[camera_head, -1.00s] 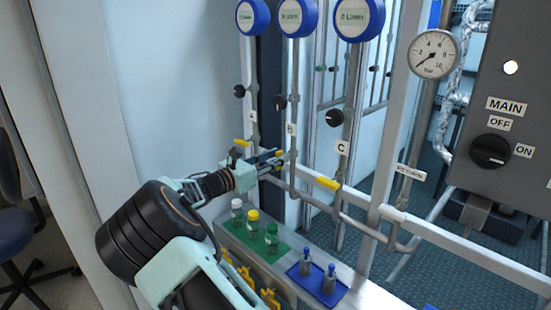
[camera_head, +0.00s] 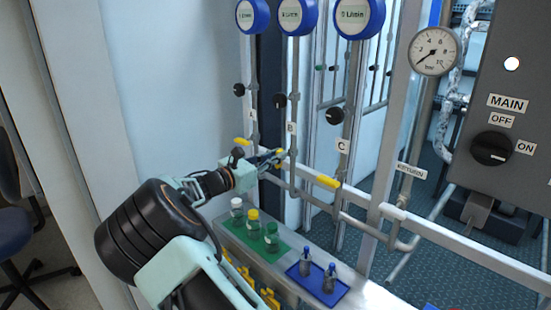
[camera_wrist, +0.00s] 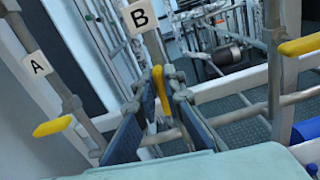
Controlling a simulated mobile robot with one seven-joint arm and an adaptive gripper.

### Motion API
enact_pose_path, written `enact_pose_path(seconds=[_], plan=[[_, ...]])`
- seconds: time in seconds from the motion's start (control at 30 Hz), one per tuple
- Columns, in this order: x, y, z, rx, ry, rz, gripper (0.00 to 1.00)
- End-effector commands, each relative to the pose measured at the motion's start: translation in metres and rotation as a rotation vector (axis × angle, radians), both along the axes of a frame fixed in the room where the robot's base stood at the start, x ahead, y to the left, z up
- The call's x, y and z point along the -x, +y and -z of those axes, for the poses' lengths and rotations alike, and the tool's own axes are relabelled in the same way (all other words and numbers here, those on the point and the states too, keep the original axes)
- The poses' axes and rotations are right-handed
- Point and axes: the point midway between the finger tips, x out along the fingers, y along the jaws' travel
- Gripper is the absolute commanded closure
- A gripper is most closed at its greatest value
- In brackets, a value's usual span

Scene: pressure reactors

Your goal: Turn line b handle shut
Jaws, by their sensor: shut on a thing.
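The line B handle (camera_wrist: 160,88) is a yellow lever on the pipe below the B label (camera_wrist: 139,16). In the wrist view it stands nearly upright in the picture, between the two blue finger pads. My gripper (camera_wrist: 157,98) is shut on it. In the head view my gripper (camera_head: 273,158) reaches the B pipe from the left, and only a small yellow bit of the handle (camera_head: 280,152) shows past the fingers. The fingers hide part of the valve.
The yellow A handle (camera_wrist: 53,127) is to the left and the yellow C handle (camera_wrist: 300,45) to the right. Below the pipes, a ledge holds bottles on a green mat (camera_head: 282,248) and small blue-topped vessels on a blue tray (camera_head: 338,292). A MAIN switch (camera_head: 491,149) is at right.

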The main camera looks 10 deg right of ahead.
Motion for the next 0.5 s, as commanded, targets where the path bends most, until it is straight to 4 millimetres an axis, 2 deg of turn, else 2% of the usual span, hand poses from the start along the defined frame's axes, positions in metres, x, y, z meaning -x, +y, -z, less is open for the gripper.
enact_pose_path(seconds=[0.5], plan=[[0.0056, -0.0037, 0.0075, -0.265, -0.364, 0.000, 1.00]])
